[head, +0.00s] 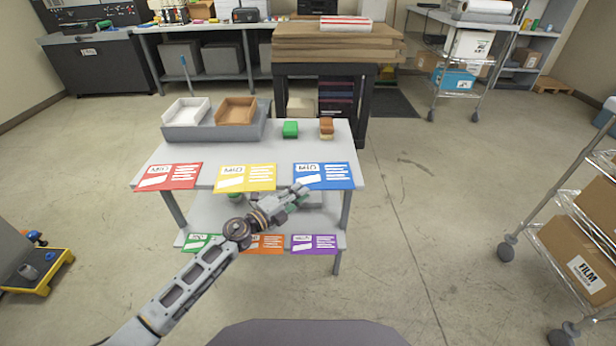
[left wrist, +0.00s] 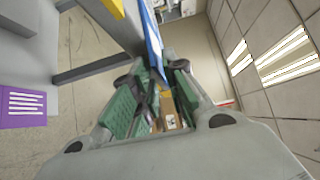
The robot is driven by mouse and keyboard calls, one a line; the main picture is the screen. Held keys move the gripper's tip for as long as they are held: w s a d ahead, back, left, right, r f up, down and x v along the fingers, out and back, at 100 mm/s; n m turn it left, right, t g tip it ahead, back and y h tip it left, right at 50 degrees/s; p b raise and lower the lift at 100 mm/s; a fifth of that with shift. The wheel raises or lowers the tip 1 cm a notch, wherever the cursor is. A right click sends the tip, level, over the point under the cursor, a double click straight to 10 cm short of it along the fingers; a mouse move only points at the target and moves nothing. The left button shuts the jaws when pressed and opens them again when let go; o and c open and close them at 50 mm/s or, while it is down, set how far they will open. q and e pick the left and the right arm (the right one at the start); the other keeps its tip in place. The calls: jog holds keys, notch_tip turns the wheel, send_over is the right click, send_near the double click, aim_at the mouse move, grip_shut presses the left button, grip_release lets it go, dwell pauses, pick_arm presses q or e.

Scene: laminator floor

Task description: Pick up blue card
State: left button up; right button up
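The blue card (head: 325,176) hangs at the front right edge of the cart's top shelf, with white print on it. In the left wrist view the blue card (left wrist: 152,40) shows nearly edge-on, its near end between the fingertips or just beyond them. My left gripper (head: 300,191) is at the card's lower left corner in the head view. In the left wrist view my left gripper (left wrist: 155,76) has its green-padded fingers apart; contact with the card cannot be told. My right gripper is not in view.
A yellow card (head: 246,178) and a red card (head: 168,177) hang left of the blue one. A purple card (head: 314,244) hangs on the lower shelf, beside orange and green ones. The cart top (head: 215,152) carries a grey tray (head: 205,133) and small blocks.

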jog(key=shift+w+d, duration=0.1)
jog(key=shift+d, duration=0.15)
pick_arm(q)
jog(key=shift+c, duration=0.3)
grip_shut()
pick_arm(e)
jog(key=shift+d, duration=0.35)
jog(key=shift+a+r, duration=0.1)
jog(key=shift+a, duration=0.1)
pick_arm(q)
notch_tip(320, 180, up, 10)
jog(key=p, duration=0.6)
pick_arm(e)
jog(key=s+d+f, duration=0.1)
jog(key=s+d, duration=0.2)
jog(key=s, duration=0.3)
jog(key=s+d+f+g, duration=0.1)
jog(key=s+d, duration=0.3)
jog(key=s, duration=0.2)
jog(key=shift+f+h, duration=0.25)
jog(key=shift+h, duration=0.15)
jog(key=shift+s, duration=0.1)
